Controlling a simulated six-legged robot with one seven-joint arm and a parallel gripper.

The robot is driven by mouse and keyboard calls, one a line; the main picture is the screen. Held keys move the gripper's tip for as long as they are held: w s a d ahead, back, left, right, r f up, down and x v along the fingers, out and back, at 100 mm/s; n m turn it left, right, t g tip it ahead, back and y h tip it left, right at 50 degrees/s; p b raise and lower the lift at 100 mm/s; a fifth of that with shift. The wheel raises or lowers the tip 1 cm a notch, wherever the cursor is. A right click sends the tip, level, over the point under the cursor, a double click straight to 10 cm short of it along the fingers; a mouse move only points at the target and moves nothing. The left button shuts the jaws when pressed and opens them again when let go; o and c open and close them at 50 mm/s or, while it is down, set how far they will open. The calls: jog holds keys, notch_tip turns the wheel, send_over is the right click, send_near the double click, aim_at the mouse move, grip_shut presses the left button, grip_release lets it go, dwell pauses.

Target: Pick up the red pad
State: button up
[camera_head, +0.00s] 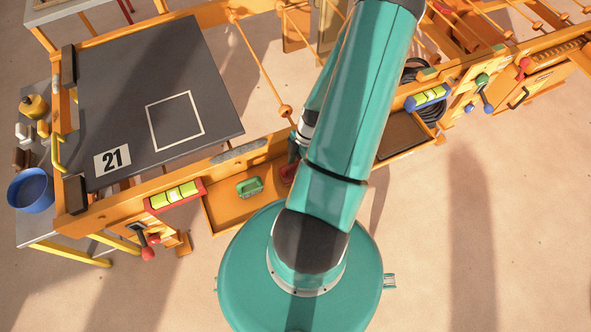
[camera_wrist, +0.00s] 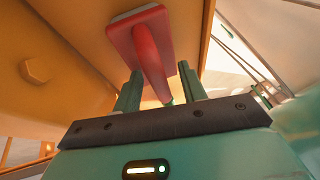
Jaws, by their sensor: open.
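The red pad (camera_wrist: 133,32) has a flat rectangular base with a light underside edge and a curved red handle. In the wrist view its handle (camera_wrist: 152,72) reaches down between the two fingers of my gripper (camera_wrist: 161,88). The fingers stand apart on either side of the handle, and I cannot tell whether either touches it. In the head view only a bit of the red pad (camera_head: 288,172) shows in the orange tray, beside my arm. My arm hides most of the gripper there.
The orange tray (camera_head: 226,212) also holds a green pad (camera_head: 249,187) left of the red one. A dark board (camera_head: 200,80) marked 21 with a white square lies at the upper left. A red-framed level (camera_head: 175,195) sits on the orange frame. A blue bowl (camera_head: 31,189) stands far left.

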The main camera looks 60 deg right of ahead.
grip_shut()
jog(key=shift+r, duration=0.2)
jog(key=shift+r, duration=0.6)
jog(key=s+d+r, duration=0.8)
jog(key=s+r, duration=0.3)
jog(key=shift+d+r, duration=0.15)
jog(key=shift+r, duration=0.1)
jog(key=shift+s, duration=0.1)
